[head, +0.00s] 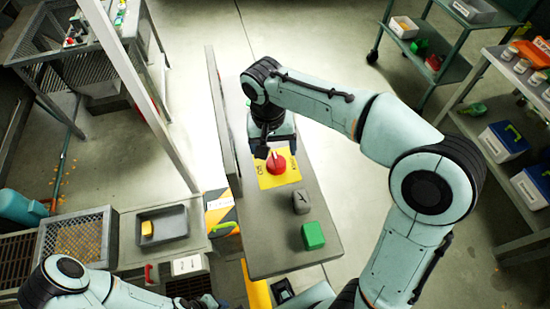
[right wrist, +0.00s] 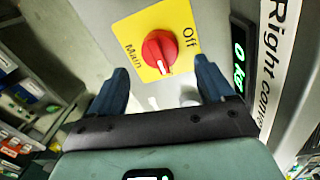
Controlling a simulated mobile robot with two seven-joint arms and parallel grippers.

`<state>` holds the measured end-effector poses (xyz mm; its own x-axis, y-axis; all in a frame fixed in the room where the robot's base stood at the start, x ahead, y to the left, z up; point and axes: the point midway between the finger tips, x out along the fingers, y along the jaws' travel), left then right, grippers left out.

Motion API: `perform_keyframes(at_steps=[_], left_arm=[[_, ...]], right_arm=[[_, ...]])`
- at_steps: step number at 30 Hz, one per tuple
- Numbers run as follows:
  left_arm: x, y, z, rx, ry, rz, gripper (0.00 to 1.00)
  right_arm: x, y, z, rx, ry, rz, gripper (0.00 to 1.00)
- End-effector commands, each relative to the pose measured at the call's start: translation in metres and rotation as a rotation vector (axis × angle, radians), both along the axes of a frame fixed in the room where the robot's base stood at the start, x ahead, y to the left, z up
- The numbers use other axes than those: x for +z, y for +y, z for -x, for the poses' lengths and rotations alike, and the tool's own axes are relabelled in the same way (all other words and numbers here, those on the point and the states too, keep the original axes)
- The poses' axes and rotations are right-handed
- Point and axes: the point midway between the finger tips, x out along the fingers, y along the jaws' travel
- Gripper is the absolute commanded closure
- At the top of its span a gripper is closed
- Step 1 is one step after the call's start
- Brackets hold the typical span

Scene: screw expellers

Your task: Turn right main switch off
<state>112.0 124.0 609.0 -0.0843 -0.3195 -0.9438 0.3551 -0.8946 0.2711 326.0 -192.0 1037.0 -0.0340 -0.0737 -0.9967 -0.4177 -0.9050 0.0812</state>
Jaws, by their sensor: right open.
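The right main switch is a round red knob (head: 277,162) on a yellow plate (head: 291,177) on top of a grey cabinet (head: 265,235). In the right wrist view the knob (right wrist: 159,50) has a white mark toward its lower edge, and the plate reads "Main" and "Off". My right gripper (head: 272,148) is open and empty, close to the knob at its far side. In the right wrist view its fingers (right wrist: 163,85) stand apart, short of the knob. My left gripper (head: 205,301) shows only partly at the bottom edge; its jaws are unclear.
A grey block (head: 300,201) and a green block (head: 313,236) sit on the cabinet nearer me. A display (right wrist: 239,64) reading "0 kg" and a white sign (right wrist: 277,60) stand beside the switch. A grey tray (head: 176,219) lies left; shelves stand right.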

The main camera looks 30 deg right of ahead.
Motion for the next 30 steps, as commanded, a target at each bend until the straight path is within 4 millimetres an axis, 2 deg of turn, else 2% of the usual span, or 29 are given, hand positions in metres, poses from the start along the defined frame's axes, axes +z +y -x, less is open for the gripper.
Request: perform_keyframes(at_steps=[1,3,9,20,21,23,24,26,30], left_arm=[[-0.003,0.000,0.002,0.000,0.001,-0.001,0.57],[-0.005,0.000,0.003,0.000,0.002,0.000,0.57],[-0.008,0.000,0.004,0.000,0.004,0.000,0.57],[-0.009,0.000,0.004,0.000,0.004,0.000,0.57],[-0.009,0.000,0.004,0.000,0.004,0.000,0.57],[-0.009,0.000,0.004,0.000,0.004,0.000,0.57],[-0.009,0.000,0.004,0.000,0.004,0.000,0.57],[-0.009,0.000,0.004,0.000,0.004,0.000,0.57],[-0.009,0.000,0.004,0.000,0.004,0.000,0.57]], right_arm=[[-0.012,-0.001,0.001,-0.001,0.004,0.002,0.19],[-0.024,-0.002,0.001,-0.001,0.003,0.001,0.19],[-0.046,-0.003,0.002,0.000,0.002,0.000,0.19],[-0.050,-0.004,0.001,0.000,0.000,0.000,0.19],[-0.050,-0.004,0.001,0.000,0.000,0.000,0.25],[-0.050,-0.004,0.001,0.000,0.000,0.000,0.45],[-0.050,-0.004,0.001,0.000,0.000,0.000,0.58],[-0.050,-0.004,0.001,0.000,0.000,0.000,0.75],[-0.050,-0.004,0.001,0.002,0.000,0.000,0.75]])
